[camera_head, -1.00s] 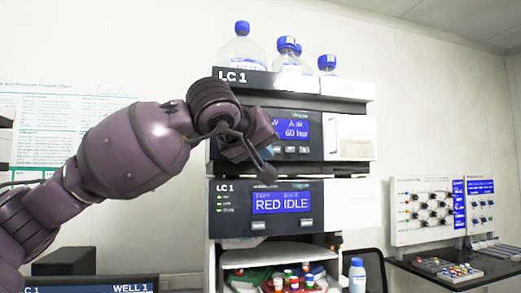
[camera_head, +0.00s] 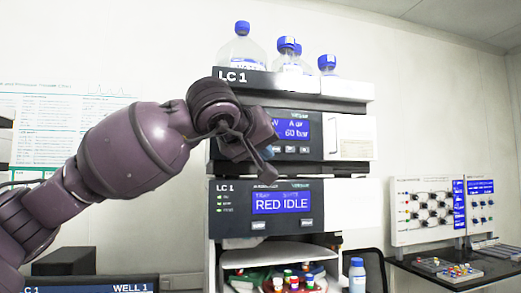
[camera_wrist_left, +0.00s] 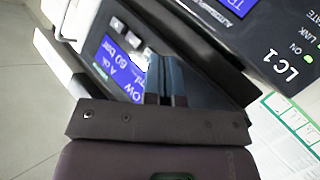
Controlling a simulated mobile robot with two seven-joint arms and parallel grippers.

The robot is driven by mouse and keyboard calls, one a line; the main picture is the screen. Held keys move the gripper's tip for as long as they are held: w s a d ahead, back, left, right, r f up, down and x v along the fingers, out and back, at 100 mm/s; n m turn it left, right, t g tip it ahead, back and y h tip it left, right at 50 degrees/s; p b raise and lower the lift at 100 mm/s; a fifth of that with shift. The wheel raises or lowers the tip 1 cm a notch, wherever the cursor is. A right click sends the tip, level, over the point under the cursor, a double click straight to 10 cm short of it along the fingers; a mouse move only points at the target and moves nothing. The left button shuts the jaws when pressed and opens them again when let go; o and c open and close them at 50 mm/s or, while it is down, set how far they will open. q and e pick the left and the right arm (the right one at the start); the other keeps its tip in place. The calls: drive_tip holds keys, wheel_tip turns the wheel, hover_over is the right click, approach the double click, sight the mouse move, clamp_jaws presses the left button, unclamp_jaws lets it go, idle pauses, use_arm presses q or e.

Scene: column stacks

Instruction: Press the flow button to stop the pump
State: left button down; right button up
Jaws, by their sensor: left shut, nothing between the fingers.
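The pump module is the upper unit of the stack, with a blue screen (camera_head: 295,128) reading 60 bar. A row of small buttons (camera_head: 290,149) sits under that screen; their labels are too small to read, so I cannot tell which is the flow button. The buttons (camera_wrist_left: 133,39) and screen (camera_wrist_left: 122,68) also show in the left wrist view. My left gripper (camera_head: 268,177) is shut and empty in front of the pump's left part, hiding part of its panel. Its fingers (camera_wrist_left: 166,78) point toward the panel in the wrist view; contact cannot be told. My right gripper is not in view.
Below the pump is a module with a RED IDLE screen (camera_head: 282,203). Bottles with blue caps (camera_head: 241,48) stand on top of the stack. Colored vials (camera_head: 293,282) lie in the open bay below. A control panel (camera_head: 425,212) is at the right.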

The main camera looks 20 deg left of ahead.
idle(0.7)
use_arm(q)
drive_tip(key=shift+w+a, duration=0.25)
drive_tip(key=shift+w, duration=0.1)
drive_tip(key=shift+w+a, duration=0.25)
drive_tip(key=shift+w, duration=0.1)
idle(0.8)
drive_tip(key=shift+s, duration=0.1)
drive_tip(key=shift+s+d, duration=0.45)
drive_tip(key=shift+s, duration=0.15)
idle(0.3)
drive_tip(key=s+d, duration=0.2)
drive_tip(key=s, duration=0.2)
drive_tip(key=shift+s+d+p, duration=0.1)
drive_tip(key=shift+d+p, duration=0.3)
idle(1.6)
